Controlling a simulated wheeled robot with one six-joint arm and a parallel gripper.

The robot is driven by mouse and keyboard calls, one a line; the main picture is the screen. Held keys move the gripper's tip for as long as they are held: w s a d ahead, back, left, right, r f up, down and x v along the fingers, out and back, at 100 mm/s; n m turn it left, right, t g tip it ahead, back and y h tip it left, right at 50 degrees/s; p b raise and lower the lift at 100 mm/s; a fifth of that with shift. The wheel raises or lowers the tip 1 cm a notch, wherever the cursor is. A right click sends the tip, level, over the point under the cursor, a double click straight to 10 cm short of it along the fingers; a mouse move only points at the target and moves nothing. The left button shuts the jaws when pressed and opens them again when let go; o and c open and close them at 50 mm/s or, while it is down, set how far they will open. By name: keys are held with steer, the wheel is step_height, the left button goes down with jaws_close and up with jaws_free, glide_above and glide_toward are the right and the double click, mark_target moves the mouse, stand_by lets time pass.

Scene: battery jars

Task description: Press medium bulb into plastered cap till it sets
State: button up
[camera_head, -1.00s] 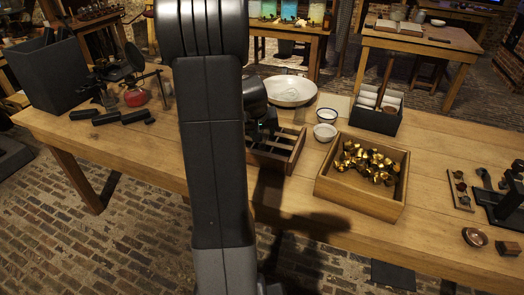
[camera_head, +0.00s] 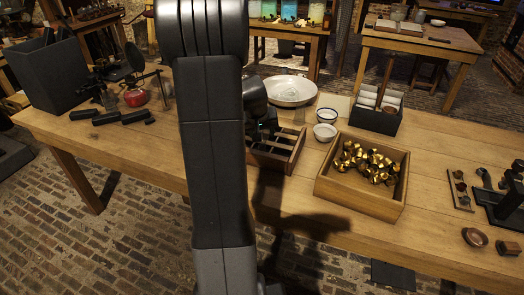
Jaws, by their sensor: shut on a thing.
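My gripper (camera_head: 266,130) shows only in part as a dark shape over the far left part of a wooden slotted rack (camera_head: 288,152). My upright arm covers much of it. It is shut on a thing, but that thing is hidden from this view. A wooden box (camera_head: 360,203) right of the rack holds several brass-coloured caps (camera_head: 368,161). A small clear glass piece (camera_head: 300,117) stands behind the rack; I cannot tell if it is a bulb. I cannot make out the medium bulb or a plastered cap.
Two small bowls (camera_head: 325,132) and a wide white dish (camera_head: 290,91) stand behind the rack. A dark box with white rolls (camera_head: 376,119) is at the back right. A dark device (camera_head: 503,205) stands far right.

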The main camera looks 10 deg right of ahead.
steer(key=shift+f, duration=0.1)
steer(key=o, duration=1.1)
steer(key=shift+o, duration=0.2)
steer(key=v, duration=1.4)
steer(key=x, duration=1.4)
